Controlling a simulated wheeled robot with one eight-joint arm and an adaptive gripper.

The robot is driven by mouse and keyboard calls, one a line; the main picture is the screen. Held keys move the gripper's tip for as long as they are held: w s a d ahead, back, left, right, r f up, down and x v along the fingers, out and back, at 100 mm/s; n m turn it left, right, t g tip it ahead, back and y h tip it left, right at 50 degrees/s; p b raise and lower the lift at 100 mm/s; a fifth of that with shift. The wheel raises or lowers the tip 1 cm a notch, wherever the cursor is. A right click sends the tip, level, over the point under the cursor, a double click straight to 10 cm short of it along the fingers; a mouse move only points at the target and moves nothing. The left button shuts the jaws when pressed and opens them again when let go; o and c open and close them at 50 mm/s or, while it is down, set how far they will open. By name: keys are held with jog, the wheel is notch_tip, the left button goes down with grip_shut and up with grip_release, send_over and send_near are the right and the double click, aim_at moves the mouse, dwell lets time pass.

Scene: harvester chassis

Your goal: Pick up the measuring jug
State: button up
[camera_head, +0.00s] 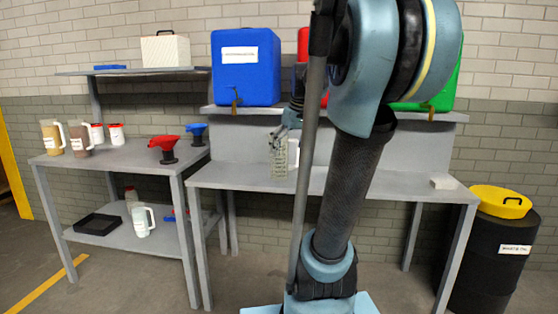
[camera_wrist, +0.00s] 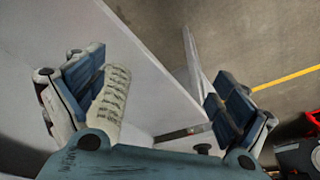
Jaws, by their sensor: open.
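The measuring jug (camera_head: 280,159) is pale and see-through with graduation marks. It stands on the right-hand workbench in the head view, left of my arm, with a white handle on its right side. My gripper (camera_head: 286,131) is just above it, at its rim. In the wrist view the marked, pale jug wall (camera_wrist: 112,95) shows close beside the left finger. My gripper (camera_wrist: 160,97) has its fingers wide apart there, with a broad gap to the right finger. I cannot tell whether the left finger touches the jug.
A blue container (camera_head: 246,67) with a tap stands on the raised shelf behind. The left bench holds jugs (camera_head: 78,140), a red funnel (camera_head: 164,145) and a blue funnel (camera_head: 196,132). A white block (camera_head: 444,182) lies at the bench's right end. A black drum (camera_head: 497,255) stands at the right.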

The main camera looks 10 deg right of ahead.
jog(key=w+d+r+n+y, duration=0.1)
jog(key=w+d+r+n, duration=0.1)
jog(key=w+r, duration=0.5)
jog(key=w+d+r+n, duration=0.1)
jog(key=w+r, duration=0.3)
jog(key=w, duration=0.7)
send_over(282, 157)
jog(key=w, duration=0.4)
notch_tip(282, 157, down, 10)
jog(key=shift+f, duration=0.15)
jog(key=x, duration=0.6)
jog(key=shift+a, duration=0.2)
jog(key=shift+w+f, duration=0.1)
jog(key=c, duration=1.2)
